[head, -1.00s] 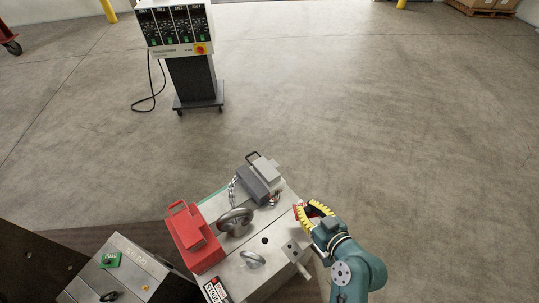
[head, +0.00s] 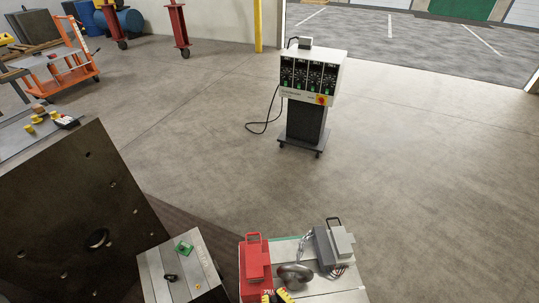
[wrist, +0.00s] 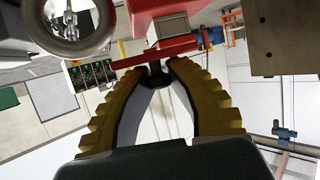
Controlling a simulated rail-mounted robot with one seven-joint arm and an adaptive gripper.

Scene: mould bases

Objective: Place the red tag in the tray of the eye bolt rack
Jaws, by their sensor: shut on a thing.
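My gripper (head: 276,297) shows as yellow fingertips at the bottom edge of the head view, in front of the red handled block. In the wrist view my gripper (wrist: 157,76) has its ribbed yellow fingers closed at the tips on a dark stem. A thin red plate, seen nearly edge-on, sits at this stem; I take it for the red tag (wrist: 130,62). The tag cannot be made out in the head view. I cannot identify the eye bolt rack or its tray for certain in either view.
A smaller block with a green tag (head: 184,249) stands left, beside a dark mould (head: 85,215). A controller stand (head: 307,122) is behind; open floor lies right.

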